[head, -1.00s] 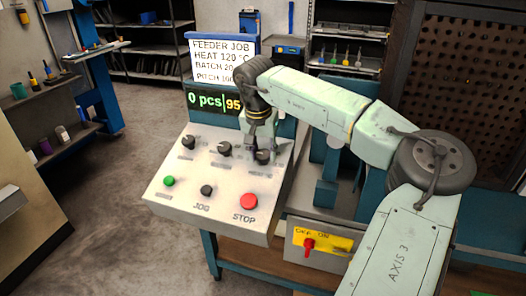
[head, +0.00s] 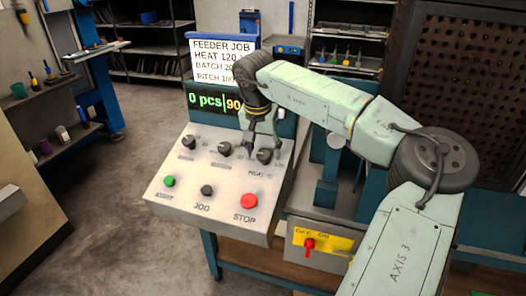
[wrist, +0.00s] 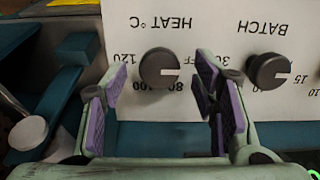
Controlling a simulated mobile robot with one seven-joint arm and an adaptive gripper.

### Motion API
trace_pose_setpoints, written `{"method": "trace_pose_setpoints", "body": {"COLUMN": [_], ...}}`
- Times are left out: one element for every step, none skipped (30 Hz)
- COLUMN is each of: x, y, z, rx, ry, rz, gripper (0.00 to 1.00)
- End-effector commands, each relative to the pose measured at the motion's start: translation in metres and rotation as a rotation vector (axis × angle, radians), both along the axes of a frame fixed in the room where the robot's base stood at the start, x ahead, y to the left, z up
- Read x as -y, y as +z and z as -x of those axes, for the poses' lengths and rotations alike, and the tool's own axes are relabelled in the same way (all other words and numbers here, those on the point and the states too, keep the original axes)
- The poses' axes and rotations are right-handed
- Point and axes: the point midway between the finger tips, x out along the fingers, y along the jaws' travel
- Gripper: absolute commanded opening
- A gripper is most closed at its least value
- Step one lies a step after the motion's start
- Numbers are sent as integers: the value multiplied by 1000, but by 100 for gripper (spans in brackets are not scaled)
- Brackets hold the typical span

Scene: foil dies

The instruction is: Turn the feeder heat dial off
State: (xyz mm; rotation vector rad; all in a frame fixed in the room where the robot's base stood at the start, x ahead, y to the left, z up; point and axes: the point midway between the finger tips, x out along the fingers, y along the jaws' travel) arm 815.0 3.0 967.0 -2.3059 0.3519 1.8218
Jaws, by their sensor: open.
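The heat dial (head: 265,156) is a dark round knob at the right of the control panel's top row. In the wrist view, which shows the panel upside down, the heat dial (wrist: 160,68) has its white mark pointing right, toward letters like the end of "OFF", partly hidden by a finger. My gripper (head: 262,143) is just above the dial in the head view. In the wrist view my gripper (wrist: 163,88) is open, its purple-padded fingers to either side of the dial with gaps, holding nothing.
The batch dial (wrist: 268,71) is close beside one finger. The panel also has another dial (head: 188,143), a green button (head: 169,181), a black JOG button (head: 207,190) and a red STOP button (head: 248,201). The display (head: 214,103) reads "0 pcs" and 90. A job card (head: 212,61) stands above.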

Motion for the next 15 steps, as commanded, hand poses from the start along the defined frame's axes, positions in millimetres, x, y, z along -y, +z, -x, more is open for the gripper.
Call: {"method": "trace_pose_setpoints", "body": {"x": [0, -1, -1, -2, -2, -3, -3, -4, -5, -5, -6, -6, -6, -7, -7], "y": [9, 15, 23, 30, 36, 45, 51, 58, 65, 71, 76, 83, 87, 91, 95], "z": [1, 2, 4, 6, 7, 9, 11, 12, 14, 15, 17, 18, 19, 20, 21], "rx": [4, 5, 4, 5, 5, 5, 4, 5, 4, 4, 4, 4, 4, 4, 3], "ry": [0, 0, 0, 0, -1, -1, -1, 0, 0, -1, -1, -1, -1, -1, 0], "rz": [1, 1, 2, 1, 1, 2, 1, 1, 2, 2, 1, 0, 1, 2, 2], "gripper": [54, 54, 54, 54, 54, 54, 54, 54, 54, 54, 54, 54, 54, 54, 54]}}
